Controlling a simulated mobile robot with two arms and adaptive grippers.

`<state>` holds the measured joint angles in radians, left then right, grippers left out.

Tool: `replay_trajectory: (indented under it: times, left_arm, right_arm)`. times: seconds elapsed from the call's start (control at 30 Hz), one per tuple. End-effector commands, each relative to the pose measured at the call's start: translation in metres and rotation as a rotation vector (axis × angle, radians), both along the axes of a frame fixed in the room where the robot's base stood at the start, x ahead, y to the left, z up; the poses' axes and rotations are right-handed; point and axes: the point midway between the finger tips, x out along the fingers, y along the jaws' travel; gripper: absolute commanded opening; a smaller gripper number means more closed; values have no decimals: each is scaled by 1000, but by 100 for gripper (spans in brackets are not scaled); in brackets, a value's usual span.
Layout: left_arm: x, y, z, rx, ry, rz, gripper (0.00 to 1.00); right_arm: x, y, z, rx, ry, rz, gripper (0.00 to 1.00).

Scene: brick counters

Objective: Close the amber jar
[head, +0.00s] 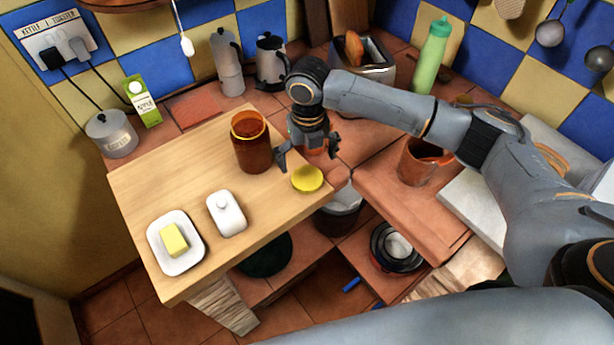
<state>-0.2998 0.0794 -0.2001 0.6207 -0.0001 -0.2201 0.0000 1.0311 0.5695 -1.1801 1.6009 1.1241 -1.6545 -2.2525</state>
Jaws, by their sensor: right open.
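The amber jar (252,148) stands upright on the wooden board near its back right corner. Its top is open, with a yellowish rim. A round yellow lid (307,179) lies flat on the board to the front right of the jar, near the board's right edge. My right gripper (306,160) is open and empty, pointing down just behind the lid and to the right of the jar. It appears apart from both. My left gripper is not in view.
A butter dish (190,256) with butter (174,240) and a white lidded dish (227,222) sit on the board (150,190). A brown mug (418,165) is at right.

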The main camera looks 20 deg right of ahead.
Motion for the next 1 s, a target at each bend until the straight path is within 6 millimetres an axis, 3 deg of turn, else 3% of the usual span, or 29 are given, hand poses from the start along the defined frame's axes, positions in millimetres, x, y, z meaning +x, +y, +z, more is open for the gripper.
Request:
replay_trajectory:
  times: [0.4, 0.8, 1.0]
  left_arm:
    - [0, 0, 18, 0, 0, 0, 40]
    - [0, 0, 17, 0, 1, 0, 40]
    - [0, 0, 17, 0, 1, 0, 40]
  right_arm:
    - [1, 3, -48, 0, 2, 0, 99]
    - [2, 3, -52, -1, 0, 1, 99]
    - [2, 3, -52, -1, 0, 1, 58]
